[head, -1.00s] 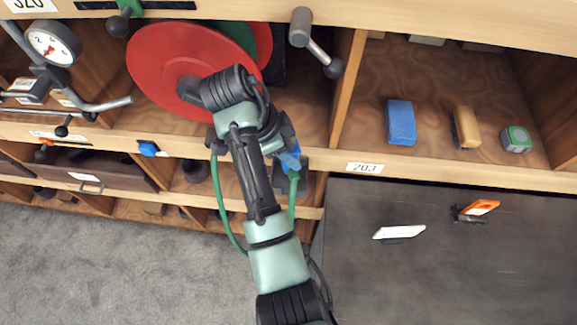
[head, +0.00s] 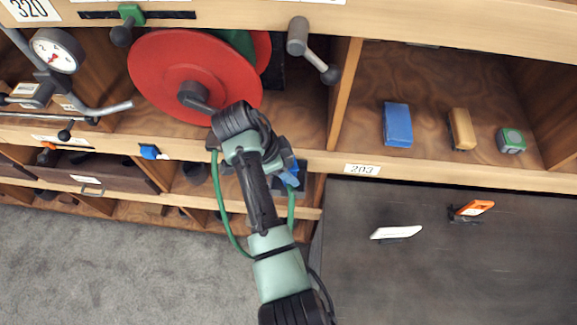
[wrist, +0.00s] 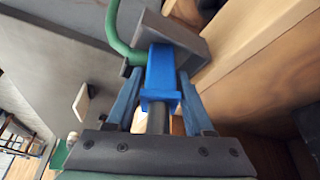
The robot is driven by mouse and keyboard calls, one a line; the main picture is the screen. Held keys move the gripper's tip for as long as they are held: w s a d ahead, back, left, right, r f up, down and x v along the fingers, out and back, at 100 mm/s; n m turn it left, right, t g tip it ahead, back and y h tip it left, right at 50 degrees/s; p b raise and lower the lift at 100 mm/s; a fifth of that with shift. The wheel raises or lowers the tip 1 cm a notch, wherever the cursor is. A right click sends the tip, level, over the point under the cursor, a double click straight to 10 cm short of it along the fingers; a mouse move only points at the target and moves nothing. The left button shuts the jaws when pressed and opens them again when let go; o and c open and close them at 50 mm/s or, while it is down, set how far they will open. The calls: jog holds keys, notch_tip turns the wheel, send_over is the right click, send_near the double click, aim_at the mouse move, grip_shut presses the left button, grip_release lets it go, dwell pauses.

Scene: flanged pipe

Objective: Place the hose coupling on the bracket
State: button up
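The blue hose coupling (wrist: 161,70) is upright in the wrist view, between the two grey-blue fingers of my gripper (wrist: 159,82), which close in on its sides. A green hose (wrist: 118,35) runs up beside it. A grey block, seemingly the bracket (wrist: 190,45), is right behind the coupling's upper end. I cannot tell whether the coupling is seated on it or just in front. In the head view my gripper (head: 289,172) is at the shelf edge, mostly hidden by my arm. A bit of blue shows there, with the green hose (head: 232,232) looping below.
A red disc reel (head: 160,65) with a dark crank stands just above my arm. A dark-knobbed lever (head: 312,52) hangs above right. The wooden shelf edge is close to my gripper.

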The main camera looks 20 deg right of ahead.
jog(key=p+v, duration=0.2)
jog(key=v, duration=1)
jog(key=shift+r+p, duration=0.2)
jog(key=shift+p, duration=0.1)
jog(key=shift+f, duration=0.1)
